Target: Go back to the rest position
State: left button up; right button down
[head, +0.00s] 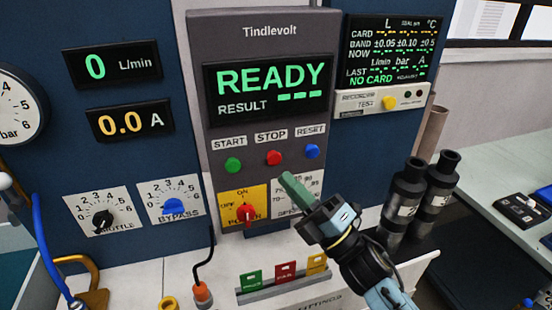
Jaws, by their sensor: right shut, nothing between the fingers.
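My right gripper (294,187) is in front of the grey Tindlevolt panel (200,90). Its greenish fingers are shut with nothing between them and point up and left, below the red stop button (273,158). In the picture the fingertips lie apart from the button; the depth between them is hard to tell. The display (265,88) reads READY, with dashes after RESULT. The green start button (233,165) and blue reset button (312,151) flank the red one. The red power knob (245,212) sits on a yellow plate at lower left. My left gripper is out of view.
Two dark cylinders (405,190) stand right of my right gripper. A rack with green, red and yellow tags (285,272) lies below it. A throttle knob (103,220) and bypass knob (173,206) are at left. A grey-green table (480,170) stands at right.

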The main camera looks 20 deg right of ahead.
dwell(0.4)
jog(key=s+d+f+m+g+h, duration=0.2)
jog(key=d+f+m+g+h, duration=0.15)
jog(key=f+m+h, duration=0.45)
jog(key=s+d+f+m+g+h, duration=0.25)
jog(key=d+f+m+h, duration=0.35)
jog(key=m, duration=0.5)
jog(key=s+a+f+m+g, duration=0.1)
jog(key=s+f+m+g, duration=0.3)
jog(key=s, duration=0.5)
jog(key=s+a+f+m+g, duration=0.1)
jog(key=s+f+m+g, duration=0.1)
jog(key=s+f+g, duration=0.5)
jog(key=s+f+b, duration=0.1)
jog(key=s+f, duration=0.1)
jog(key=f, duration=1.1)
jog(key=s+f, duration=0.2)
jog(key=f, duration=1.1)
jog(key=s+d+f+g, duration=0.2)
jog(key=s+d+f, duration=0.1)
jog(key=s+f, duration=1.2)
jog(key=shift+s+n+b, duration=0.4)
jog(key=shift+s, duration=0.15)
